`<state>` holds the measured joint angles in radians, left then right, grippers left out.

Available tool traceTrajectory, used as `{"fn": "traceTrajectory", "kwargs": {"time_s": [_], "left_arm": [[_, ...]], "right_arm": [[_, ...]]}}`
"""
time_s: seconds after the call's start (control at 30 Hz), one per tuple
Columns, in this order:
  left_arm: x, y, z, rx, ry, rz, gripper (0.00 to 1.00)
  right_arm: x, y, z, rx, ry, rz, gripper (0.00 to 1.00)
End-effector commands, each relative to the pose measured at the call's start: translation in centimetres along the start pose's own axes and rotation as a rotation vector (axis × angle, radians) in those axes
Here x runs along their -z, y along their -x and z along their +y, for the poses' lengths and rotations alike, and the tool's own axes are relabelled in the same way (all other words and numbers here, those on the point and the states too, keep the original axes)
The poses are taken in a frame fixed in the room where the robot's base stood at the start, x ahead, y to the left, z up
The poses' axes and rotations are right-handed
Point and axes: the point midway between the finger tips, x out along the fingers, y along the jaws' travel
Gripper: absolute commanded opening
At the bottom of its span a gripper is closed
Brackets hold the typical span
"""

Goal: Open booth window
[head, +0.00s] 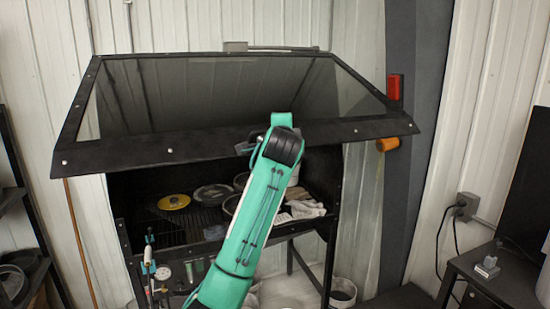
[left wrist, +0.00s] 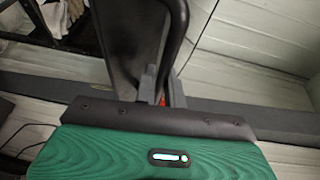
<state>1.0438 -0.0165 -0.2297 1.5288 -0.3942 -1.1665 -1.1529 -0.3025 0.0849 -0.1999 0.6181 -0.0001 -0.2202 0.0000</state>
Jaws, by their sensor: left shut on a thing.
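The booth window (head: 200,95) is a glass pane in a black frame, tilted up and outward over the booth's dark interior (head: 140,190). My left arm reaches up across the middle of the head view, and its gripper (head: 250,143) is at the window's front frame bar, partly hidden by my wrist. In the left wrist view, the fingers (left wrist: 162,82) are shut on a curved black handle (left wrist: 180,25). The exact grip is partly hidden. My right gripper is not in view.
Inside the booth are a yellow disc (head: 174,201), other round discs and a pale cloth (head: 300,210). A red fixture (head: 394,87) and an orange one (head: 387,144) are at the right. A dark side table (head: 510,272) stands at lower right.

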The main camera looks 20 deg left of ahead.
Motion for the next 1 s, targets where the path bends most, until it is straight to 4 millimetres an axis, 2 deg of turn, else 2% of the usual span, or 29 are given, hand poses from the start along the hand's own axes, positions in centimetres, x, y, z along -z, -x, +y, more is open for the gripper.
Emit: {"fn": "traceTrajectory", "kwargs": {"time_s": [0.03,0.13,0.4,0.6,0.97,1.0], "left_arm": [[0.2,0.3,-1.6,0.005,0.002,0.0,0.0],[0.5,0.9,-3.6,0.005,0.001,-0.001,0.0],[1.0,1.9,-7.2,0.002,0.0,-0.002,0.0],[1.1,2.1,-8.2,0.0,0.0,-0.003,0.0],[1.1,2.1,-8.2,0.0,0.0,-0.003,0.0],[1.1,2.1,-8.2,0.0,0.0,-0.003,0.13]], "right_arm": [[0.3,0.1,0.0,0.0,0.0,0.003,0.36],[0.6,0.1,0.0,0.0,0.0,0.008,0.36],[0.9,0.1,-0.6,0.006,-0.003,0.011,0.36],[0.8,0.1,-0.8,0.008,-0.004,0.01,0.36],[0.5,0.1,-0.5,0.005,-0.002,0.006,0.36],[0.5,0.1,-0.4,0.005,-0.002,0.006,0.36]]}}
